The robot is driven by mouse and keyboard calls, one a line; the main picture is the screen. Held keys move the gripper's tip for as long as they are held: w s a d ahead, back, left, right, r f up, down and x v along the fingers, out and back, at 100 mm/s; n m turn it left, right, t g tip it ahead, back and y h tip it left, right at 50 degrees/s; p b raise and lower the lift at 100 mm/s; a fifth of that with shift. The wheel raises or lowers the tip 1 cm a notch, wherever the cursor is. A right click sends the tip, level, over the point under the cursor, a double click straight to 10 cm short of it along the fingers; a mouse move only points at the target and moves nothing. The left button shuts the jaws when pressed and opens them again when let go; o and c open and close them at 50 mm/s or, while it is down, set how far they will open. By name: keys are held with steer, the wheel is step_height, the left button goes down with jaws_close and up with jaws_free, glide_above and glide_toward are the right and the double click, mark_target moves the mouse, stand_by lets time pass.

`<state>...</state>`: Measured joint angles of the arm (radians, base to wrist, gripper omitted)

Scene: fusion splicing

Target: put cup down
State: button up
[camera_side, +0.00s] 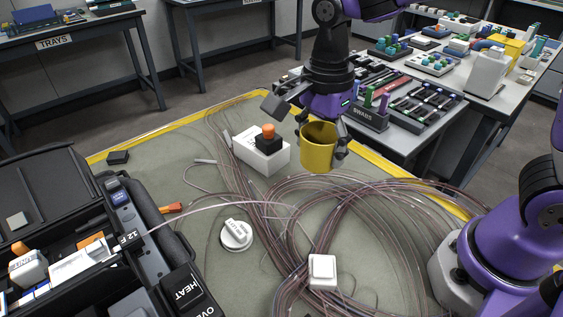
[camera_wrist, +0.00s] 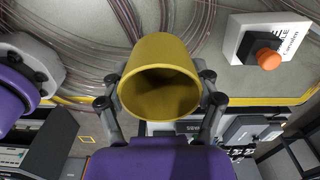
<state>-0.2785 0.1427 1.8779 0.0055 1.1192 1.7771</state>
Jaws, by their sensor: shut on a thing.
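A yellow cup (camera_side: 319,148) hangs from my gripper (camera_side: 322,135) in the side view, near the far right part of the green mat. My gripper is shut on the cup, with fingers on either side of it. In the wrist view the cup (camera_wrist: 160,78) shows between the two fingers (camera_wrist: 160,105), its dark open mouth facing the camera. The cup looks roughly upright. I cannot tell whether its base touches the mat or is a little above it.
A white box with an orange button (camera_side: 262,152) stands left of the cup. Looped cables (camera_side: 350,200) cover much of the mat (camera_side: 195,240). A white round knob (camera_side: 236,235) and a small white block (camera_side: 322,271) lie nearer. A tool rack (camera_side: 400,100) stands behind right.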

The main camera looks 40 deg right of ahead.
steer(key=shift+m, duration=0.4)
steer(key=w+d+f, duration=0.1)
steer(key=d+f, duration=0.1)
steer(key=d, duration=0.1)
steer(key=w+d+f, duration=0.2)
steer(key=d, duration=0.2)
steer(key=w+d+f, duration=0.2)
steer(key=d+f, duration=0.1)
steer(key=d, duration=0.1)
steer(key=shift+w, duration=0.15)
steer(key=shift+f, duration=2)
steer(key=shift+f, duration=0.15)
steer(key=o, duration=1.2)
steer(key=shift+o, duration=0.2)
